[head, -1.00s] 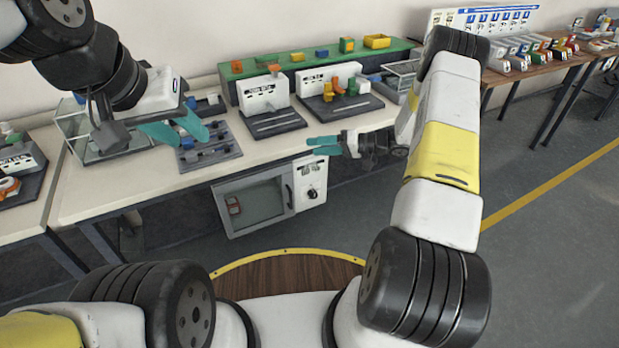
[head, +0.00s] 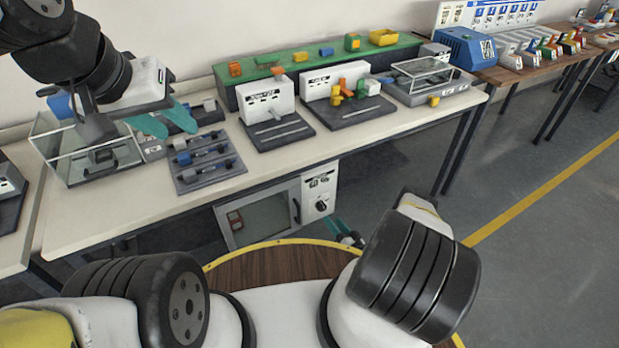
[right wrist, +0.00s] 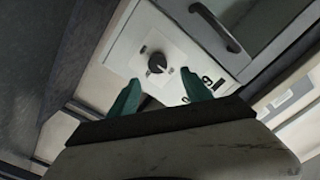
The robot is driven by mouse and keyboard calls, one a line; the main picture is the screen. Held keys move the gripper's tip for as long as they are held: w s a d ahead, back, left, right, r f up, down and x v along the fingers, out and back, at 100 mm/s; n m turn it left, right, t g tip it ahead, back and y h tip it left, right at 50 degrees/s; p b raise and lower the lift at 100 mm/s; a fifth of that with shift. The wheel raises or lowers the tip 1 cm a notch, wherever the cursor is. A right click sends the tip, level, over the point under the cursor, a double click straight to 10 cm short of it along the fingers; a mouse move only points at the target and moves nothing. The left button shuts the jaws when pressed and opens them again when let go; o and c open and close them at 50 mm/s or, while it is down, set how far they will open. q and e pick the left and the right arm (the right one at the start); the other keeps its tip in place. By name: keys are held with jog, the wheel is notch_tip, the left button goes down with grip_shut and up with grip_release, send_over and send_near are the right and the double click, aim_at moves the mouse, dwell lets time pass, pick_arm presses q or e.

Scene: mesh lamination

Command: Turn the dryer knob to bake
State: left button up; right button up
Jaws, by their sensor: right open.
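The dryer (head: 220,228) is a grey-white box with a windowed door, under the bench in the head view. Its knob (head: 321,205) is black and round, on the white panel right of the door. In the right wrist view the knob (right wrist: 157,62) shows a light pointer mark; the labels around it are too small to read. My right gripper (head: 345,232) is low, just right of the panel; its open teal fingers (right wrist: 162,93) point toward the panel, short of the knob with nothing between them. My left gripper (head: 178,128) is open and empty above the bench.
The dryer's door handle (right wrist: 215,27) is near the knob. The bench (head: 110,215) overhangs the dryer and carries a glass-sided box (head: 85,160), a grey tool tray (head: 207,165) and white stations. Floor to the right is clear.

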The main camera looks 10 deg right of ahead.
aim_at(323, 209)
jog(key=x, duration=0.8)
jog(key=shift+w+a+f, duration=0.1)
jog(key=shift+a+f, duration=0.05)
jog(key=shift+f, duration=0.15)
grip_shut()
